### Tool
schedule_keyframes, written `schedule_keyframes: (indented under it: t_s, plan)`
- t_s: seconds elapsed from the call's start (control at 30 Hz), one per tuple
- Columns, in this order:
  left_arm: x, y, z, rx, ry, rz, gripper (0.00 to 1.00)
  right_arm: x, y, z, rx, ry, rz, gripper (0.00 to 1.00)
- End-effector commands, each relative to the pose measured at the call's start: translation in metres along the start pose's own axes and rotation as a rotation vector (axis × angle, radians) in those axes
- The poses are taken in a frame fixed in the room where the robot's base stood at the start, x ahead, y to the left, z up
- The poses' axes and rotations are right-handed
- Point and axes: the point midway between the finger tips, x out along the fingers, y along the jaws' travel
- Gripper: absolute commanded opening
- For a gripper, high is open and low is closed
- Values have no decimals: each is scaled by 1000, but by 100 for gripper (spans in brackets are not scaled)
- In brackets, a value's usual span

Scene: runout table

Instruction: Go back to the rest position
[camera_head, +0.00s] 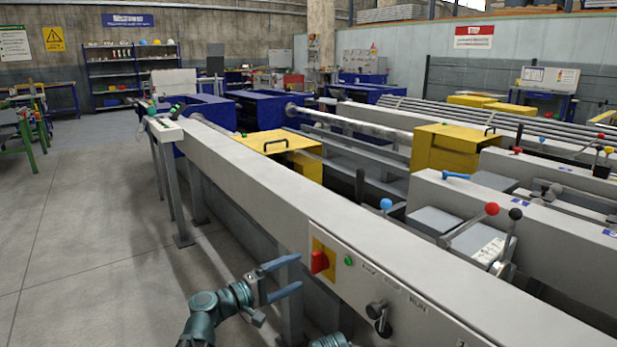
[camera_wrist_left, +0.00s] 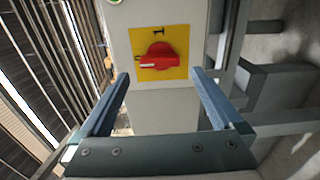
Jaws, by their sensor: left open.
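My left gripper (camera_head: 282,279) is at the bottom middle of the head view, beside the front face of the long grey machine bed. It is open, with its two blue fingers apart and nothing between them; it also shows in the left wrist view (camera_wrist_left: 162,100). A red rotary switch (camera_head: 319,262) on a yellow plate sits on the machine's panel, just right of the fingers and apart from them. In the left wrist view the red switch (camera_wrist_left: 156,57) is ahead, beyond the fingertips. My right gripper is not in view.
The grey machine bed (camera_head: 235,170) runs along the right of my left arm. A green button (camera_head: 349,261) and a black selector knob (camera_head: 377,311) are on its panel. Levers with red, blue and black knobs stand farther right. The concrete floor (camera_head: 90,230) at left is clear.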

Motion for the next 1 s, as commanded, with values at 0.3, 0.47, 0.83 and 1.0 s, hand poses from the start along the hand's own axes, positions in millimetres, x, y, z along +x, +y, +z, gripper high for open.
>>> schedule_keyframes:
  t_s: [0.3,0.47,0.83,1.0]
  plan:
    - [48,0,-1,1,-1,0,100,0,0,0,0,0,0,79]
    - [57,0,0,1,0,0,100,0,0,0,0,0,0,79]
    - [60,0,0,1,0,0,100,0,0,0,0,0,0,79]
    - [54,0,1,0,1,0,100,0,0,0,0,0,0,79]
